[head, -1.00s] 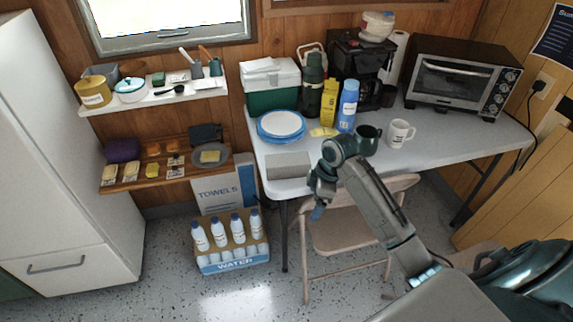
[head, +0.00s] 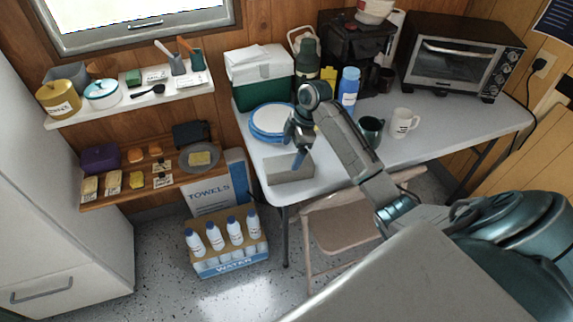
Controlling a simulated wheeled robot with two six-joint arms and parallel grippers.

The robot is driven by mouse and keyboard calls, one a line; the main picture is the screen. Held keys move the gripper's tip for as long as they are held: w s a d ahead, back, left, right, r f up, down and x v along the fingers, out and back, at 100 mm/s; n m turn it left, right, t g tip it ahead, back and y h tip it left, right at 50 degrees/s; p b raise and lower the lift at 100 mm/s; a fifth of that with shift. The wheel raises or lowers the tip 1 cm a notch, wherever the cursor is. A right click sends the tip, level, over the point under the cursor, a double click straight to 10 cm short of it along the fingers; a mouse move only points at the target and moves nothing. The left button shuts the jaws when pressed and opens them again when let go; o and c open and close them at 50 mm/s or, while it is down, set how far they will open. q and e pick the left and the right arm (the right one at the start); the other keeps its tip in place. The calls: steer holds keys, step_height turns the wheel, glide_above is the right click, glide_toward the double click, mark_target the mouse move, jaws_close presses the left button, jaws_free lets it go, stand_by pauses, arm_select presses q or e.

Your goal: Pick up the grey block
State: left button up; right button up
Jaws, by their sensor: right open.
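The grey block (head: 289,172) lies flat at the front left corner of the white table (head: 420,150). My right gripper (head: 298,160) points down over the block, its fingertips seen against the block's far, upper part. It is open, with nothing between the fingers. I cannot tell from this one view how high the fingers are above the block. My left gripper is not in view.
Blue-rimmed plates (head: 272,121) are stacked just behind the block, near a green and white cooler (head: 259,78). A blue bottle (head: 348,88), a dark mug (head: 370,131) and a white mug (head: 402,123) stand to the right. A folding chair (head: 345,225) is below the table's front edge.

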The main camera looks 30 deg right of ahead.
mark_target(289, 161)
steer(key=shift+x, duration=0.8)
steer(key=shift+a+f, duration=0.15)
steer(key=shift+f, duration=0.2)
steer(key=p+x, duration=0.1)
steer(key=x, duration=0.2)
steer(key=shift+s+f, duration=0.2)
steer(key=shift+f, duration=0.15)
steer(key=shift+f+p, duration=0.3)
steer(key=shift+a+f, duration=0.1)
steer(key=shift+f, duration=0.1)
steer(key=shift+w, duration=0.1)
steer(key=shift+c, duration=1.3)
steer(key=c, duration=1.5)
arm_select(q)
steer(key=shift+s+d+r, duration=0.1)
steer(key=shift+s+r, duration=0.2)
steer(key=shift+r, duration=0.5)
arm_select(e)
steer(key=shift+c, duration=0.8)
